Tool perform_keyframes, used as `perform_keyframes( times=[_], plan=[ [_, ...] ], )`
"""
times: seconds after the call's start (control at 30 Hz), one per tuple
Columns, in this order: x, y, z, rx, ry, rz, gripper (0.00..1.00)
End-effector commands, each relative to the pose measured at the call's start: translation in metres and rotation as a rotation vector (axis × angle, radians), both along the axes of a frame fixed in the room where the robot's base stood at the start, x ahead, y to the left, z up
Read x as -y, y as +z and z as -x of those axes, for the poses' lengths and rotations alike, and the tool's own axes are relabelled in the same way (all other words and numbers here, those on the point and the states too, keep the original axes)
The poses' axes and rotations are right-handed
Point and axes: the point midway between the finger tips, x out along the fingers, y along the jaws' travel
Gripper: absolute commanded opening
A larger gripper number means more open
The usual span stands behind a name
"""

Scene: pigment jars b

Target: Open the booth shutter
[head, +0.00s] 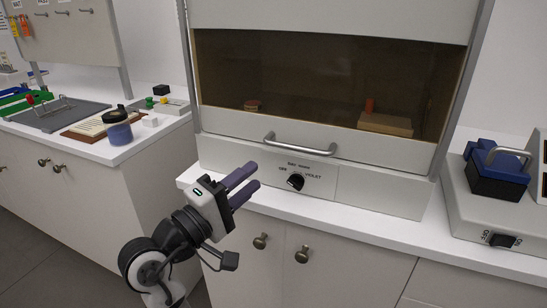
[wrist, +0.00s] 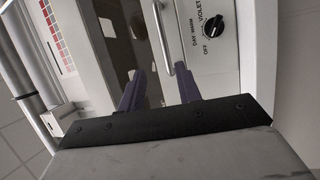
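The booth shutter (head: 310,85) is a dark see-through pane with a pale strip along its bottom edge, and it covers the booth opening. Its curved metal handle (head: 300,148) is on that bottom strip. The handle also shows in the wrist view (wrist: 163,38), ahead of the gap between my fingers. My gripper (head: 256,175) is open and empty, in front of the booth base, below and left of the handle. It is apart from the handle in the head view. Both fingers show parted in the wrist view (wrist: 160,88).
A black knob (head: 295,181) is on the booth base just below the handle. A small orange jar (head: 369,105) on a block shows dimly behind the pane. A device with a blue block (head: 497,165) stands at right. A dark-lidded jar (head: 118,131) is on the left counter.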

Motion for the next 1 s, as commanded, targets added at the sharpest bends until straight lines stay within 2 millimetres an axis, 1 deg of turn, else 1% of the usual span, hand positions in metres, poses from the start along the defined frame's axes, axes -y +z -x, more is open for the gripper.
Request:
perform_keyframes(
  times=[0.07, 0.17, 0.27, 0.6, 0.7, 0.83, 1.0],
  plan=[
    [0.009, -0.006, 0.001, -0.026, -0.045, 0.003, 0.34],
    [0.016, -0.005, -0.003, -0.035, -0.060, 0.004, 0.34],
    [0.025, -0.002, -0.013, -0.033, -0.059, 0.005, 0.34],
    [0.071, 0.012, -0.067, -0.031, -0.056, 0.003, 0.34],
    [0.082, 0.014, -0.080, -0.031, -0.054, 0.002, 0.34],
    [0.091, 0.017, -0.092, -0.030, -0.052, 0.003, 0.34],
    [0.097, 0.017, -0.099, -0.030, -0.051, 0.002, 0.34]
  ],
)
